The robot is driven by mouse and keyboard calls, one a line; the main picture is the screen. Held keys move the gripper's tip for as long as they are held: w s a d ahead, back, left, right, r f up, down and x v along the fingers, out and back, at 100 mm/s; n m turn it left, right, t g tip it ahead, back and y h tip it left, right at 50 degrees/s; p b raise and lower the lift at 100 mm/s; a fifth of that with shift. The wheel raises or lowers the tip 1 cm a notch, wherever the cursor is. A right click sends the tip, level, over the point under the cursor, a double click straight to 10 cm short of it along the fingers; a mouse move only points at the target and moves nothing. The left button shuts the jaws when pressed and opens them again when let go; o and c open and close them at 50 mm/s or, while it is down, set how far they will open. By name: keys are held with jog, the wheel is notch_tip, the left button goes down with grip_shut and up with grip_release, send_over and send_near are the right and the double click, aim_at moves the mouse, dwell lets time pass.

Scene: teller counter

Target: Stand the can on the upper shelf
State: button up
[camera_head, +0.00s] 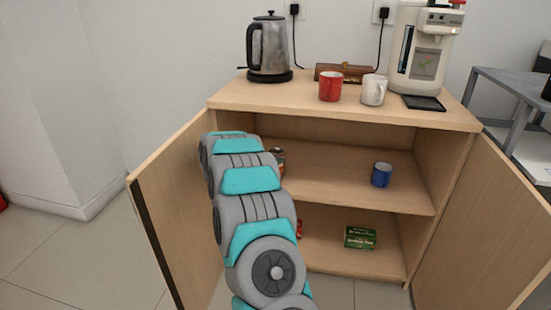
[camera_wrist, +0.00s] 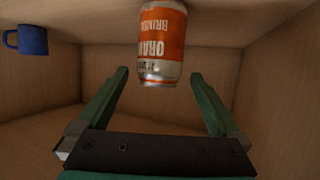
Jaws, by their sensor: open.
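The can (camera_wrist: 162,42), orange and white with a silver end, is in the wrist view at top centre. Its print reads upside down there, as the blue mug also looks inverted. In the head view the can (camera_head: 278,158) shows partly behind my arm, upright at the left of the upper shelf (camera_head: 330,172). The head view hides the gripper behind my arm.
A blue mug (camera_head: 381,175) stands on the upper shelf to the right; it also shows in the wrist view (camera_wrist: 27,40). A green box (camera_head: 360,237) and a partly hidden red item (camera_head: 299,228) are on the lower shelf. Open doors (camera_head: 170,210) (camera_head: 485,225) flank the cabinet.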

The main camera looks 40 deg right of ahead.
jog(key=shift+v, duration=2.1)
